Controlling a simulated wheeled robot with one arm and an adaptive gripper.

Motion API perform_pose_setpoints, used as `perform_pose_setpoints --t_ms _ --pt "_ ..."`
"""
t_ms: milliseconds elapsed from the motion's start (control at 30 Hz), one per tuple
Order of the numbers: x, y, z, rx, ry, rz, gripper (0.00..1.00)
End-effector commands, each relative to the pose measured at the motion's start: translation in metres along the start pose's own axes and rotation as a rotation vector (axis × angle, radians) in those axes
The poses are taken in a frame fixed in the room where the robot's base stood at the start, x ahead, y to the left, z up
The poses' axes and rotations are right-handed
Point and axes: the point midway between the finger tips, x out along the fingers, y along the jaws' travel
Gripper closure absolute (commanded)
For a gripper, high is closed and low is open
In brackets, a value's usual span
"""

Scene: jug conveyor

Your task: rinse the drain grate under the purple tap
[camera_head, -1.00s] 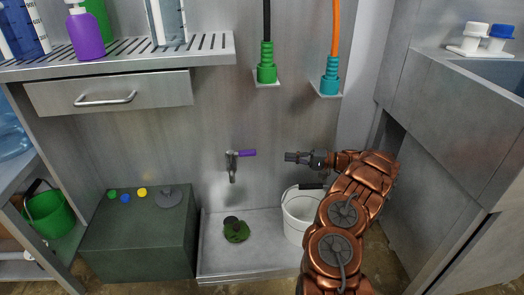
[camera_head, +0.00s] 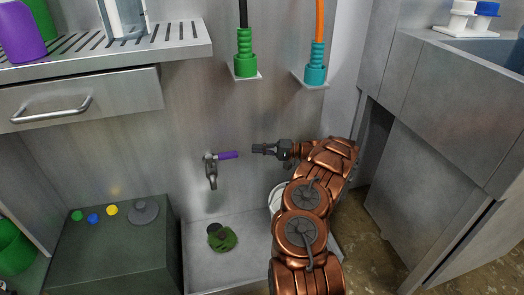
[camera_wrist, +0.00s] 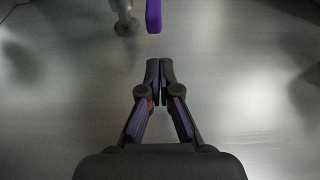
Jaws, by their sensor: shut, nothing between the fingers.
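The purple tap has a purple lever (camera_head: 228,155) and a grey spout (camera_head: 211,175) on the back wall. The lever also shows in the wrist view (camera_wrist: 154,14). A dark green, dirty-looking round piece (camera_head: 224,240), which looks like the drain grate, lies in the basin below the tap. A dark round spot, maybe the drain hole, is at its upper left edge. My gripper (camera_head: 256,149) is shut and empty, pointing left just right of the lever's end, with a small gap. In the wrist view its fingertips (camera_wrist: 160,66) are together below the lever.
The shallow floor basin (camera_head: 200,270) is mostly clear on the left. A white bucket (camera_head: 277,198) stands at its right, partly hidden behind my arm. A dark green box (camera_head: 115,245) with small coloured knobs stands left. A green hose connector (camera_head: 245,55) and a teal one (camera_head: 315,65) hang above.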

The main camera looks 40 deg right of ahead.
Motion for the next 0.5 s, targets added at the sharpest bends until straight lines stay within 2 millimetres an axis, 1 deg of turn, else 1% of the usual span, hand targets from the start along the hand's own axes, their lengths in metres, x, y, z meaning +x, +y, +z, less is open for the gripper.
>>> perform_pose_setpoints --t_ms 33,100,300,400,500 --pt "0.010 0.001 0.000 -0.002 -0.002 0.000 1.00" --pt "0.022 0.001 0.000 -0.003 -0.002 0.000 1.00" --pt "0.053 0.002 0.000 -0.001 -0.003 0.002 1.00" --pt "0.061 0.001 0.000 -0.002 -0.002 0.002 1.00" --pt "0.065 0.000 0.001 -0.002 -0.003 0.002 1.00"
